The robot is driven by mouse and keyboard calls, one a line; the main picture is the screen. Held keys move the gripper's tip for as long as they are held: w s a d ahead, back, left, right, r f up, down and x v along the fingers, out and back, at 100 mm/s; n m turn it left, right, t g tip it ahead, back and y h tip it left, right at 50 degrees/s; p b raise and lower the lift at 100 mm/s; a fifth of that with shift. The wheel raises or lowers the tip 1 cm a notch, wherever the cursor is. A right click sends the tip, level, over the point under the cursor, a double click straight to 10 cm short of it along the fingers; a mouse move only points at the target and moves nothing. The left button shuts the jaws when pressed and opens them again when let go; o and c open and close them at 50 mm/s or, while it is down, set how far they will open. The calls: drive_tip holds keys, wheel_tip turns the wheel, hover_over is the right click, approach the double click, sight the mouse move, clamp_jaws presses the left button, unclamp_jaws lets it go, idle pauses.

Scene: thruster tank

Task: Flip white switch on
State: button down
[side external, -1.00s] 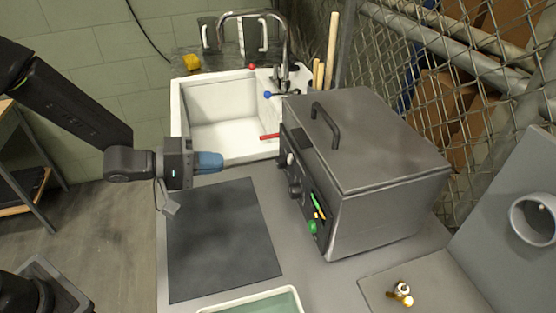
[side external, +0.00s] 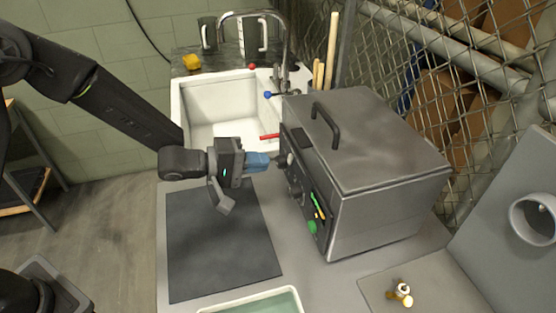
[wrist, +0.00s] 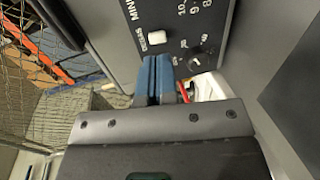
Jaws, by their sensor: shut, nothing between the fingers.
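The white switch (wrist: 157,37) is a small white rocker on the dark control panel, in the wrist view just beyond my fingertips. It also shows small in the side external view (side external: 290,158), near the far end of the panel on the grey metal tank (side external: 375,215). My gripper (side external: 278,161) has blue fingers that are shut and empty. They point at the panel beside the switch. In the wrist view the fingertips (wrist: 156,58) are close to the switch. I cannot tell whether they touch the panel. Which way the switch is tipped is too small to tell.
A black knob (wrist: 193,63) sits beside the switch on the panel. Green and yellow items (side external: 318,206) are lower down the tank's front. A white sink (side external: 178,110) with a faucet stands behind my gripper. A dark mat (side external: 220,255) lies clear below it.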

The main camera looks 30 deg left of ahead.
sight(289, 162)
drive_tip(key=shift+x, duration=2.25)
drive_tip(key=shift+w+d+f+t+h, duration=0.1)
drive_tip(key=shift+d+f+t+h, duration=0.1)
drive_tip(key=shift+t+h, duration=0.25)
drive_tip(key=shift+w+d+f+t+h, duration=0.1)
drive_tip(key=shift+f+t+h, duration=0.05)
drive_tip(key=shift+t+h, duration=0.3)
drive_tip(key=shift+f, duration=0.15)
drive_tip(key=shift+d, duration=0.1)
drive_tip(key=v, duration=1.4)
drive_tip(key=shift+s+a+f, duration=0.2)
drive_tip(key=shift+a, duration=0.15)
